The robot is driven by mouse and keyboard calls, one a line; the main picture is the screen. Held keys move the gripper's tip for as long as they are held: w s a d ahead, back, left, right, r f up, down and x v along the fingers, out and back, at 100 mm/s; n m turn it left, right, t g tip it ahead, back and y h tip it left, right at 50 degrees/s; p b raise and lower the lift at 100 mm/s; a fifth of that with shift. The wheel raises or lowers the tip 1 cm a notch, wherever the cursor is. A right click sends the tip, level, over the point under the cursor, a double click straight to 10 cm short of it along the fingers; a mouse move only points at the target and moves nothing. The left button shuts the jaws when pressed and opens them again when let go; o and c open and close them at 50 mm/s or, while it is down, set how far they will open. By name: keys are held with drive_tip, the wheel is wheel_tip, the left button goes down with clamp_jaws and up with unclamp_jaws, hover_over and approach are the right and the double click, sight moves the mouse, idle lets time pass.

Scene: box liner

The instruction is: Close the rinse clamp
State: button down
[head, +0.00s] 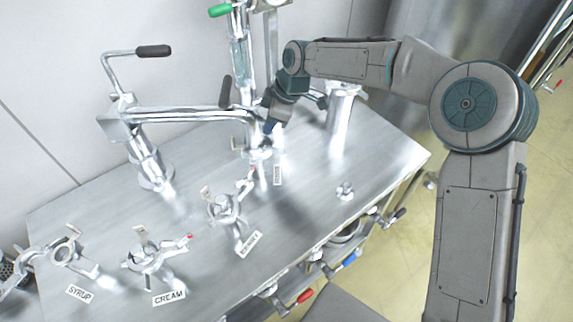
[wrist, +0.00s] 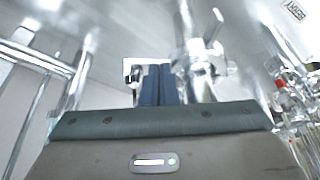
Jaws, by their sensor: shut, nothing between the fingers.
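The rinse clamp (head: 257,152) is a small metal clamp low on the upright pipe at the back of the steel table, beside a small upright label (head: 277,174) too small to read surely. My gripper (head: 270,126) is shut and empty, pointing down just above the clamp, close to the pipe. Its blue fingers (wrist: 158,84) are together in the wrist view, in front of blurred bright metal pipework. My gripper partly hides the clamp area, and I cannot tell whether the clamp is open or shut.
Clamps marked CREAM (head: 146,257) and SYRUP (head: 66,252) stand at the front left, and another clamp (head: 225,208) stands mid-table. A horizontal pipe (head: 180,115) with a black-handled lever (head: 153,51) runs left of my gripper. A metal cylinder (head: 341,108) stands right. The table's right part is mostly bare.

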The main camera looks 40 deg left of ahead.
drive_tip(key=shift+s+a, duration=0.1)
drive_tip(key=shift+a, duration=0.35)
idle(2.0)
